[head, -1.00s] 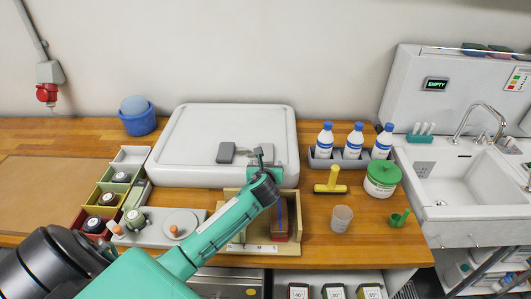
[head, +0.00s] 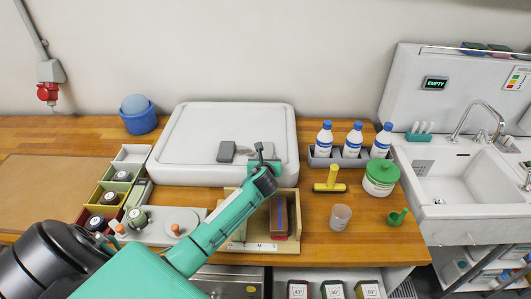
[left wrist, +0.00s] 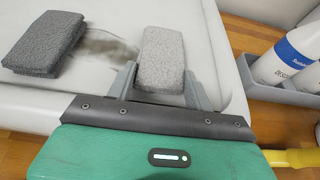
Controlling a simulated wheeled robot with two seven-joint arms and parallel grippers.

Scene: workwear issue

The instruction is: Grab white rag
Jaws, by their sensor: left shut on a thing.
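The white rag (left wrist: 161,58) looks like a thick, pale grey, rough-textured pad in the left wrist view. My left gripper (left wrist: 160,88) is shut on it, one finger on each side of its near end. In the head view my left gripper (head: 263,158) is over the right part of a raised white board (head: 200,125). A darker grey rag (left wrist: 45,42) lies to the left, apart from my fingers; it also shows in the head view (head: 226,151). I cannot tell whether the held rag still touches the board. My right gripper is not in view.
A brownish smudge marks the board between the rags. A grey rack (head: 340,160) with white bottles (head: 324,140) stands to the right, near a yellow-handled tool (head: 332,180) and a green-lidded tub (head: 380,178).

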